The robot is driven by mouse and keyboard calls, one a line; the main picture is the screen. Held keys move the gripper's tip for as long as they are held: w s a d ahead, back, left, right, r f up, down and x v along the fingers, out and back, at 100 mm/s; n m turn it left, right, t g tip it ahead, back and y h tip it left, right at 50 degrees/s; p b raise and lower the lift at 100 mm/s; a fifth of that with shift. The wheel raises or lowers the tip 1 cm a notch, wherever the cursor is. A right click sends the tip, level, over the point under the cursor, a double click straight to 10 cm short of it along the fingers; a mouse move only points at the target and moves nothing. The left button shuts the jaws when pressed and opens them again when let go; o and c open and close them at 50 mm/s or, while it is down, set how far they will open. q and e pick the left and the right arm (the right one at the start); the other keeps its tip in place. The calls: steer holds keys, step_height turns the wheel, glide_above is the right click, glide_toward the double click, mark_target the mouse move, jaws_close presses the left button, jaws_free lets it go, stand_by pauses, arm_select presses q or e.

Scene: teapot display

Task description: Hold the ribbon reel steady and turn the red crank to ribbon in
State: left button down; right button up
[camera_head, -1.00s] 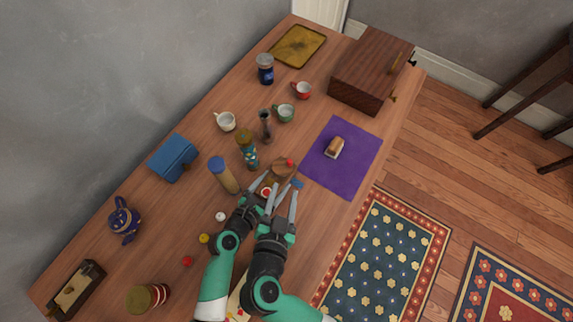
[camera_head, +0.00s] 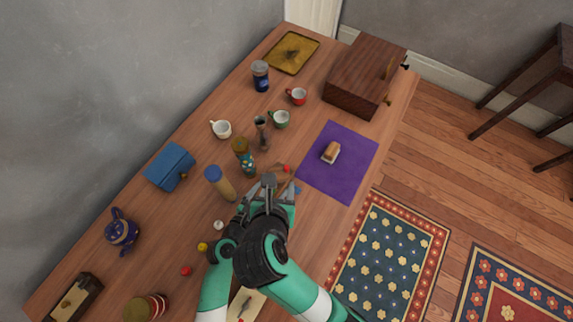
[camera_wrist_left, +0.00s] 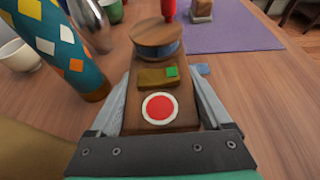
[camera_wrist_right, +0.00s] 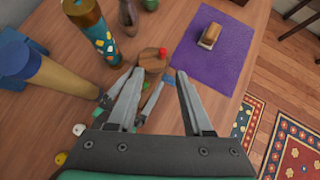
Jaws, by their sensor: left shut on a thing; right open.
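The ribbon reel has a wooden base with a red button in a white ring and a round wooden drum (camera_wrist_left: 158,38) with a blue band. Its red crank knob (camera_head: 286,168) stands up beside the drum; the knob also shows in the right wrist view (camera_wrist_right: 163,51). A blue ribbon end (camera_wrist_left: 202,69) sticks out at the right side. My left gripper (camera_wrist_left: 162,100) is shut on the reel base, one finger along each side. My right gripper (camera_wrist_right: 160,74) is open and empty above the reel, its fingertips pointing toward drum and knob. My right arm hides most of the reel in the head view.
A patterned bottle (camera_head: 243,157) and a blue-capped jar (camera_head: 221,184) stand close left of the reel. Cups and a dark vase (camera_head: 262,133) stand beyond.

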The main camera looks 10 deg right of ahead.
mark_target(287, 168)
steer(key=x, duration=1.2)
steer(key=shift+w+d+r, duration=0.1)
steer(key=shift+w+d, duration=0.1)
steer(key=shift+d, duration=0.1)
jaws_close()
